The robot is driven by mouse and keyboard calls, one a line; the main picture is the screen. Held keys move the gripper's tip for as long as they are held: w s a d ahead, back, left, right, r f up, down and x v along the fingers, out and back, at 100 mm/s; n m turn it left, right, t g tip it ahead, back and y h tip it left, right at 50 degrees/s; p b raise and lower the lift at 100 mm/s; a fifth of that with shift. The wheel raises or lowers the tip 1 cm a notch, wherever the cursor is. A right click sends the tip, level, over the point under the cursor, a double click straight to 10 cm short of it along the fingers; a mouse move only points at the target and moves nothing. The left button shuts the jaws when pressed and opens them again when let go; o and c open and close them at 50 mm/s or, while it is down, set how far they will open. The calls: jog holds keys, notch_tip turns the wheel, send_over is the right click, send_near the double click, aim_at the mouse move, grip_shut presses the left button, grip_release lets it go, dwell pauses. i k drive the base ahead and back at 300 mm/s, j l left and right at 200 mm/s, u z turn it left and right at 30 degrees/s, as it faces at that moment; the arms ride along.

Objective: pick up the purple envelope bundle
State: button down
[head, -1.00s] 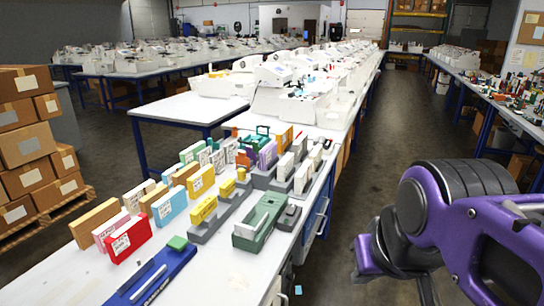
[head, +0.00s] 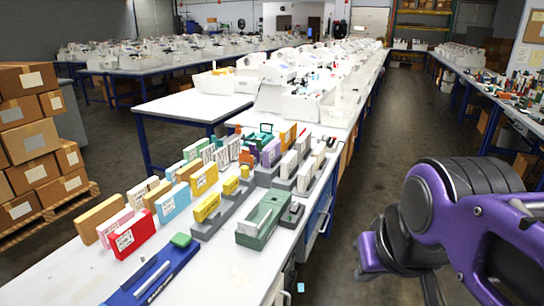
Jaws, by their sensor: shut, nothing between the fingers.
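The purple envelope bundle (head: 271,153) stands upright among other upright bundles in the back part of the near white table. Part of it is hidden by the things in front of it, and what it rests on is hard to make out. My arm, purple and black, shows at the right edge of the head view, over the floor to the right of the table. It is well apart from the bundle. My gripper's fingers do not show in the view.
A red box (head: 131,234), yellow blocks (head: 207,206), a green tray (head: 264,217) and a blue holder (head: 152,275) crowd the white table (head: 240,272). Upright white packs stand right of the bundle. Cartons (head: 32,140) stack at left.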

aim_at(271, 151)
jog(key=k+l+u, duration=0.2)
jog(key=k+u, duration=0.15)
jog(key=k, duration=0.15)
jog(key=k+u, duration=0.35)
jog(key=k, duration=0.15)
jog(key=i+l+u, duration=0.1)
jog(key=u, duration=0.25)
jog(key=l+u, duration=0.2)
jog(key=u, duration=0.15)
jog(key=i+l+u, duration=0.2)
jog(key=l, duration=0.2)
jog(key=i+l+u, duration=0.15)
jog(key=l, duration=0.2)
jog(key=i+l+u, duration=0.1)
jog(key=l, duration=0.45)
jog(key=i+l+u, duration=0.15)
jog(key=l, duration=0.4)
jog(key=l+u, duration=0.1)
jog(key=l, duration=0.45)
